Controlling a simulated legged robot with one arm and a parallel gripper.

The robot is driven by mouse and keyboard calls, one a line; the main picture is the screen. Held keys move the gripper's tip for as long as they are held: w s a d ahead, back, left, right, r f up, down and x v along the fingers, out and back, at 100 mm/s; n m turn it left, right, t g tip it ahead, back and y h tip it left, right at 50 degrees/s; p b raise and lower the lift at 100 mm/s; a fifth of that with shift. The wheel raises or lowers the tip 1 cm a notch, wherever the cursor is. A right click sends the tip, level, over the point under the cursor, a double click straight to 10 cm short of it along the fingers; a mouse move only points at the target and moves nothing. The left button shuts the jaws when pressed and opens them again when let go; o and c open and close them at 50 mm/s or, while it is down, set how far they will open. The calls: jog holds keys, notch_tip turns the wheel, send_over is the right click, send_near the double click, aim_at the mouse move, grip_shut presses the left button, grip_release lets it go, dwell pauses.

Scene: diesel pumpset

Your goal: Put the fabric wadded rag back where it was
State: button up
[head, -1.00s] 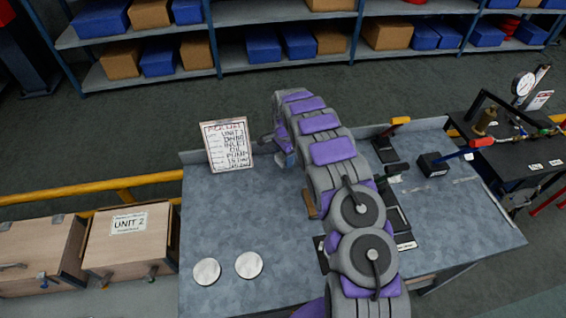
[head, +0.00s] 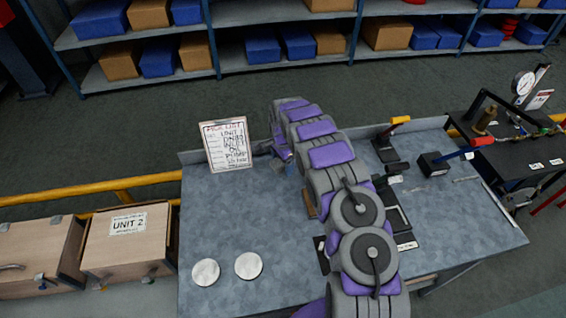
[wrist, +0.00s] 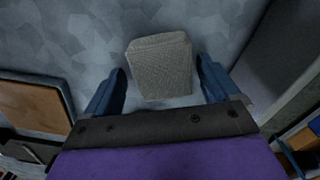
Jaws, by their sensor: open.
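The wadded rag (wrist: 160,68) shows in the wrist view as a grey, woven, block-shaped lump on the mottled blue-grey bench top. My gripper (wrist: 160,72) is open, with one blue finger on each side of the rag and visible gaps between. I cannot tell how far the fingertips are above the bench. In the head view my gripper (head: 283,154) is low near the back of the bench, just right of the clipboard. The rag is hidden behind my arm there.
The bench (head: 215,225) has a clipboard (head: 228,145) at its back and two pale discs (head: 206,272) at front left. Black fixtures (head: 433,164) stand right of my arm. In the wrist view a brown panel (wrist: 38,103) lies at left. The bench's left middle is clear.

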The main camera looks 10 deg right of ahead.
jog(key=shift+a+r, duration=0.15)
jog(key=shift+a, duration=0.3)
jog(key=shift+a+r, duration=0.1)
jog(key=shift+r, duration=0.15)
notch_tip(320, 180, up, 11)
jog(key=p, duration=0.2)
jog(key=s+d+r+n, duration=0.2)
jog(key=s+d+r, duration=0.1)
jog(key=s+r, duration=0.65)
jog(key=s+r+n+g, duration=0.1)
jog(key=s+r+n, duration=0.3)
jog(key=s+r, duration=0.85)
jog(key=s+a+n, duration=0.2)
jog(key=s+n, duration=0.5)
jog(key=s, duration=2.4)
jog(key=shift+a+f+g, duration=0.2)
jog(key=shift+g, duration=0.2)
